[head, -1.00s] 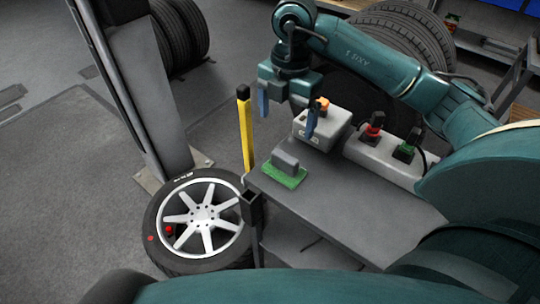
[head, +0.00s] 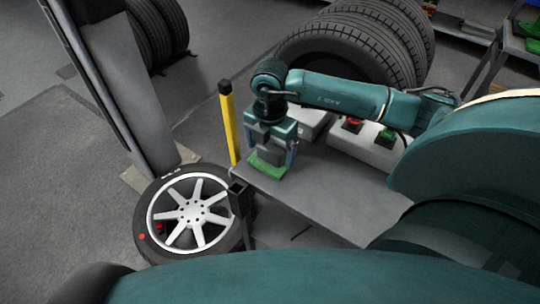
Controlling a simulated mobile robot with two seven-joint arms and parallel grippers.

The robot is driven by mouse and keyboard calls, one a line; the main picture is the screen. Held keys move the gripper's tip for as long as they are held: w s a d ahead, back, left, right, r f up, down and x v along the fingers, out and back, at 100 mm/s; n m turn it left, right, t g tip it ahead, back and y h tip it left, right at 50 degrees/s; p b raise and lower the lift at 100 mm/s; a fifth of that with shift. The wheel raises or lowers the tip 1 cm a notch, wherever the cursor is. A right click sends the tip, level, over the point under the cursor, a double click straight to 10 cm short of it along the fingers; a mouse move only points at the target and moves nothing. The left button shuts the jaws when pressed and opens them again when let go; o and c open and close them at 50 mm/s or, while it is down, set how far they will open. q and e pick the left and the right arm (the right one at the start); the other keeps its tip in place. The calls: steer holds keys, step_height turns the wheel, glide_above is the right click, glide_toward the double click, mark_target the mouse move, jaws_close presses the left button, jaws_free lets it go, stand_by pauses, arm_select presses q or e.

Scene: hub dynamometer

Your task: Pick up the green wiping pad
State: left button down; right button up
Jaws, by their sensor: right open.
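The green wiping pad (head: 266,167) lies near the left end of the grey bench top (head: 345,200). Its green base shows in the head view, and its grey handle is mostly hidden behind my right gripper. My right gripper (head: 269,153) is open and points down over the pad, with one blue finger on each side of it. I cannot tell whether the fingers touch the pad. My left gripper is not in view.
A yellow post (head: 228,125) with a black top stands just left of the gripper. A grey control box (head: 365,147) with red and green knobs sits at the back of the bench. A wheel (head: 193,212) lies left of the bench. The bench's front part is clear.

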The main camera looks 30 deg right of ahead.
mark_target(270, 148)
steer(key=shift+f, duration=0.3)
steer(key=shift+c, duration=0.3)
steer(key=c, duration=1)
step_height(270, 148, up, 10)
steer(key=shift+r+b, duration=0.1)
steer(key=shift+b, duration=0.25)
steer(key=o, duration=0.5)
steer(key=shift+c, duration=0.2)
steer(key=c, duration=0.4)
